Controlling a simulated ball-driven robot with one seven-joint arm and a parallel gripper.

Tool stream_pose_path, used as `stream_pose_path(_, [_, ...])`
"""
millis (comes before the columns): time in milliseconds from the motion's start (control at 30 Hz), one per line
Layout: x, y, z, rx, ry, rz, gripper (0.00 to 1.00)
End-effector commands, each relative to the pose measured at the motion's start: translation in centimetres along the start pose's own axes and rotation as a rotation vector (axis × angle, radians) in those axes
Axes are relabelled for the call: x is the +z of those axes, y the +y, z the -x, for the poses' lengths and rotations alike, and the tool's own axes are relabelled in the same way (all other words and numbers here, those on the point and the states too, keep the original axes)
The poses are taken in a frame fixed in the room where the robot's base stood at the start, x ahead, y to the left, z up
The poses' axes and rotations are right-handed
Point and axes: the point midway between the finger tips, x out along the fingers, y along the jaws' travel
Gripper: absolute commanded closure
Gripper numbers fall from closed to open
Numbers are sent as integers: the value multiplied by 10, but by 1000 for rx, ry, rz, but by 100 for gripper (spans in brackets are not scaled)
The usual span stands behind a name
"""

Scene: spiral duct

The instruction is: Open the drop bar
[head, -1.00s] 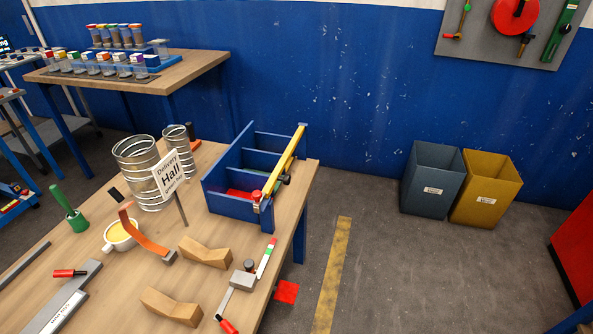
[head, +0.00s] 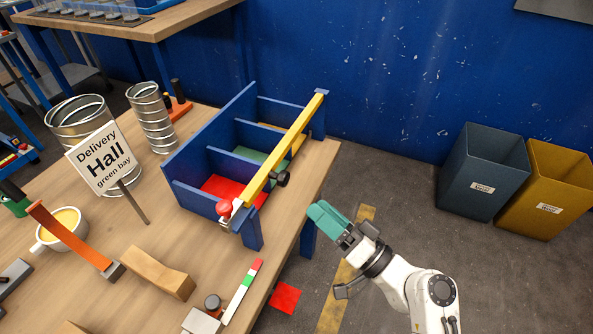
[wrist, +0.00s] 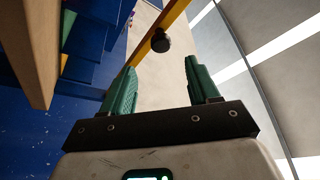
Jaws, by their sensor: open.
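The drop bar (head: 283,152) is a long yellow bar lying across the open front of a blue divided rack (head: 190,201). It carries a dark round knob (head: 282,179) on its outer side and a red ball (head: 224,208) at its near end. In the wrist view the yellow bar (wrist: 168,20) and its black knob (wrist: 160,41) show ahead, beyond the fingers. My gripper (head: 327,218) is to the right of the rack, off the table edge and apart from the bar. Its green fingers (wrist: 163,84) are spread and empty.
The rack's bays have red (head: 225,187), green and yellow floors. A sign (head: 101,159) reads "Delivery Hall green bay". Metal spiral ducts (head: 152,118), a cup (head: 62,229) and wooden blocks (head: 158,272) stand on the table. Bins (head: 484,172) stand on the floor at right.

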Motion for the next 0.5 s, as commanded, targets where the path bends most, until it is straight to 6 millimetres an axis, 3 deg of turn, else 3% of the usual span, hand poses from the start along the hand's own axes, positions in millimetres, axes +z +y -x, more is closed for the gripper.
stream_pose_path(500, [0, -2, -83, -1, -3, -1, 40])
